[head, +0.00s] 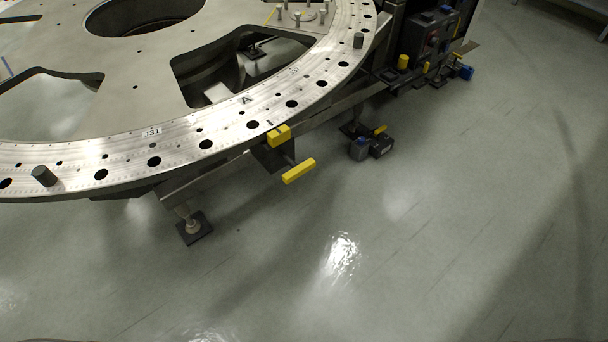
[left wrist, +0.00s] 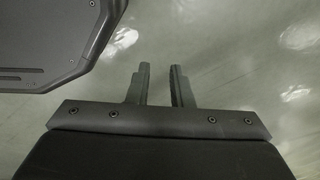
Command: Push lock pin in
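The large round metal turret plate (head: 180,150) fills the upper left of the head view, with a ring of holes along its rim. Below its near rim a yellow bar-shaped handle (head: 299,170) sticks out from a dark bracket (head: 268,158); it looks like the lock pin's handle. A yellow block (head: 278,135) sits just above it at the rim. How deep the pin sits cannot be told. My left gripper (left wrist: 161,82) shows in the left wrist view, its two fingers apart with nothing between them, above bare floor. Neither gripper shows in the head view.
Two dark pegs (head: 44,176) (head: 358,40) stand on the plate's rim. A support foot (head: 194,228) rests on the floor below. Dark boxes (head: 370,147) lie below the rim, and a control unit (head: 430,38) stands at upper right. The floor in front is clear.

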